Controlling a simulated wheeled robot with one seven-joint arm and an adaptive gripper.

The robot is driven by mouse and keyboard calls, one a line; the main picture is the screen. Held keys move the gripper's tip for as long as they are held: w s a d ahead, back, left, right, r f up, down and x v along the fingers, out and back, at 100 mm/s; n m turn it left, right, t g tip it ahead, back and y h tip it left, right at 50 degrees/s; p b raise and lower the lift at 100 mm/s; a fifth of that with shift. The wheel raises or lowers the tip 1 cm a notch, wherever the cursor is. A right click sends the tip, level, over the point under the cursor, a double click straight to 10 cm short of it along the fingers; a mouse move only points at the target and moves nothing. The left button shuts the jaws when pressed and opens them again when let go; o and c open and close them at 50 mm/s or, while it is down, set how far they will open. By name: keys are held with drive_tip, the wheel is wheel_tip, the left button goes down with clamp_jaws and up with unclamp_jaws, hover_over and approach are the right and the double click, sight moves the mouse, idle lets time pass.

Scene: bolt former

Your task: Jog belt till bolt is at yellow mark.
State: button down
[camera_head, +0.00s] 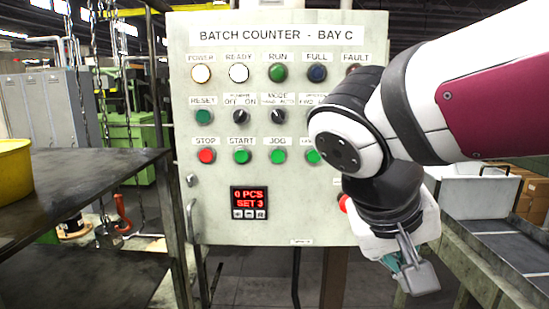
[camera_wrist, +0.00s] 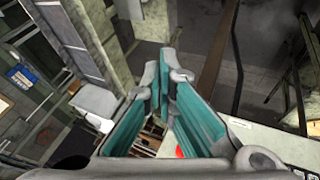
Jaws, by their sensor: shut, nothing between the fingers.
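The control panel (camera_head: 265,215), labelled BATCH COUNTER - BAY C, faces me. Its green JOG button (camera_head: 278,156) sits in the bottom button row, right of the green START button (camera_head: 242,156). The MODE switch (camera_head: 278,116) is above JOG. A display (camera_head: 249,203) reads 0 PCS, SET 3. My gripper (camera_head: 412,277) is shut and empty, pointing down, at the right of the panel and below the button rows. Its teal pads show in the wrist view (camera_wrist: 164,78). A grey belt (camera_head: 505,243) runs at the right edge. I see no bolt or yellow mark.
My arm covers the panel's right side, including part of a red button (camera_head: 345,203). A red STOP button (camera_head: 206,156) is at the left, and a white lamp (camera_head: 201,74) under POWER looks lit. A dark table (camera_head: 80,175) with a yellow container (camera_head: 14,172) stands left.

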sight(278, 156)
drive_tip(key=w+a+r+m+t+h, duration=0.1)
drive_tip(key=w+a+r+t+h, duration=0.1)
drive_tip(key=a, duration=0.6)
drive_tip(key=w+a+r+m+t+h, duration=0.1)
drive_tip(key=w+a+r+t+h, duration=0.2)
drive_tip(key=a, duration=0.6)
drive_tip(key=w+r+t, duration=0.2)
drive_tip(key=w+r, duration=0.1)
drive_tip(key=w, duration=0.1)
drive_tip(key=shift+w+a+m, duration=0.3)
drive_tip(key=shift+w, duration=0.1)
drive_tip(key=shift+w+d+b, duration=0.2)
drive_tip(key=shift+w+b, duration=1.45)
drive_tip(key=shift+w, duration=2.65)
drive_tip(key=shift+w, duration=0.1)
drive_tip(key=shift+w, duration=0.35)
